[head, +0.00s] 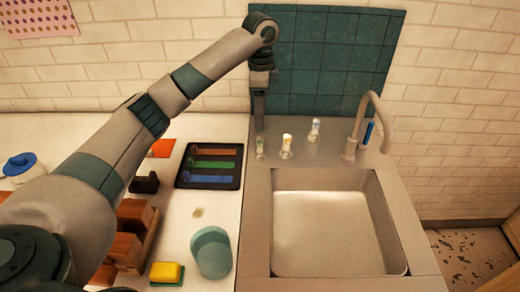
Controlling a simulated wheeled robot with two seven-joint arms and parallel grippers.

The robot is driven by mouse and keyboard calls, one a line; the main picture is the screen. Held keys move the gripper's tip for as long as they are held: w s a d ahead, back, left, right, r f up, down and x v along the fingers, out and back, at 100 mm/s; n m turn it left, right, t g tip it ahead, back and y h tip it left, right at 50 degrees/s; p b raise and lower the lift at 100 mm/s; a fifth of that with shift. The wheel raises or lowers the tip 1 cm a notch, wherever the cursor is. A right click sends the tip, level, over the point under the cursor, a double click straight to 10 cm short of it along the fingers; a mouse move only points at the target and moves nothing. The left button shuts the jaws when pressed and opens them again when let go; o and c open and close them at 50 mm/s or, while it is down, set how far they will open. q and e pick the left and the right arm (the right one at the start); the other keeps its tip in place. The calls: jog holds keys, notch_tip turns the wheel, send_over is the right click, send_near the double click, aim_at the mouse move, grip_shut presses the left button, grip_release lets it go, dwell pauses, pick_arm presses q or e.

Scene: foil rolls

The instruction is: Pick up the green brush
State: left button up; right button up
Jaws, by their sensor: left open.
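The green brush (215,165) lies in a black tray (182,182) on the white counter, left of the sink. It lies between an orange-brown brush (215,152) and a blue brush (208,178). My left gripper (259,122) points down at the back left corner of the sink surround, to the right of and behind the tray. It is apart from the green brush. It is open, with nothing seen in it; its fingers show nearly edge-on. My right gripper is not in view.
The sink (325,235) has a tall tap (350,148) behind it. Small bottles (286,146) stand near my left gripper. A teal round container (211,252), a yellow sponge (165,272) and wooden blocks (135,215) are in front of the tray. A tiled wall closes the back.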

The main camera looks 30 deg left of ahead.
aim_at(260, 138)
pick_arm(q)
notch_tip(260, 138, down, 8)
jog(key=shift+f+p, duration=0.2)
jog(key=shift+p, duration=1.05)
jog(key=shift+f, duration=0.4)
jog(key=shift+s+f+p, duration=0.1)
jog(key=shift+f+p, duration=0.4)
jog(key=shift+p, duration=0.05)
notch_tip(260, 138, down, 4)
jog(key=shift+r+p, duration=0.15)
jog(key=shift+p, duration=0.75)
jog(key=shift+f, duration=0.3)
jog(key=c, duration=1.2)
